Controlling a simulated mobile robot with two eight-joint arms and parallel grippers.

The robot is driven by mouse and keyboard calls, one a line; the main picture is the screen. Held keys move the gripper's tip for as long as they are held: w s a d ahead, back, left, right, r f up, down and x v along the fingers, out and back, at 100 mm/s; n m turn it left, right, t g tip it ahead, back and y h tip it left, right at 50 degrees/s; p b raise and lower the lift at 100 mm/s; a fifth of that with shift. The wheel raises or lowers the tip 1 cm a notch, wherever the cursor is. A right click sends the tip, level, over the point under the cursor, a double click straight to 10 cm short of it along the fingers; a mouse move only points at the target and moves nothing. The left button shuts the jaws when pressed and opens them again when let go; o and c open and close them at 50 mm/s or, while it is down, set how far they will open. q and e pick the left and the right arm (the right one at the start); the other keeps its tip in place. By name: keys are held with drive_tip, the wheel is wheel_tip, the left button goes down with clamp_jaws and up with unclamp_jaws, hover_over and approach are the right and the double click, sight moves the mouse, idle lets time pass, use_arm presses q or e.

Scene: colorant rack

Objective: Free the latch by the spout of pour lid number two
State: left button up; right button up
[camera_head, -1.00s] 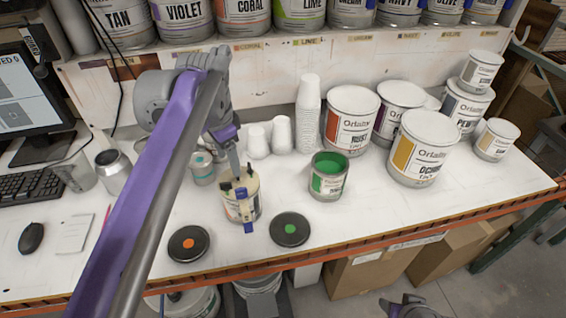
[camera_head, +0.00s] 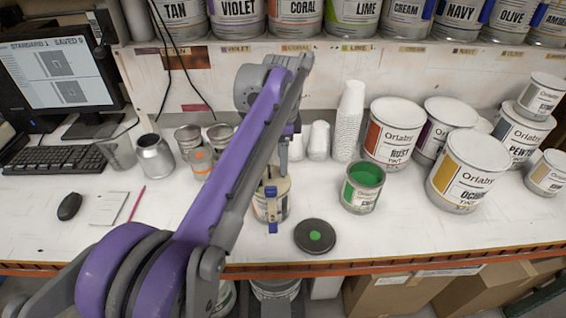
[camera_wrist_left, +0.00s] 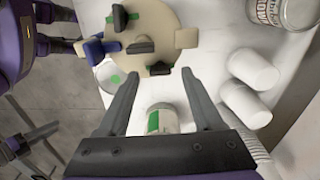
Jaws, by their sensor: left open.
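The can with the tan pour lid (camera_head: 271,187) stands near the front of the bench, partly behind my left arm. In the left wrist view the round tan lid (camera_wrist_left: 150,28) carries several black latches and a blue piece (camera_wrist_left: 95,50) at its left rim; I cannot tell which part is the spout, and no number is readable. My left gripper (camera_wrist_left: 160,74) is open at the lid's lower edge, with a black latch (camera_wrist_left: 160,68) between its fingertips. In the head view its fingers are mostly hidden. My right gripper (camera_wrist_left: 22,150) shows small over the floor, its opening unclear.
An open green paint can (camera_head: 362,188) stands right of the lidded can. A dark disc with a green dot (camera_head: 315,236) lies in front. White cups (camera_head: 348,120) and several tint cans, including an ochre one (camera_head: 467,170), stand behind and right. Metal cans (camera_head: 155,156) stand left.

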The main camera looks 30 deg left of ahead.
use_arm(q)
drive_tip(key=shift+f, duration=0.8)
clamp_jaws()
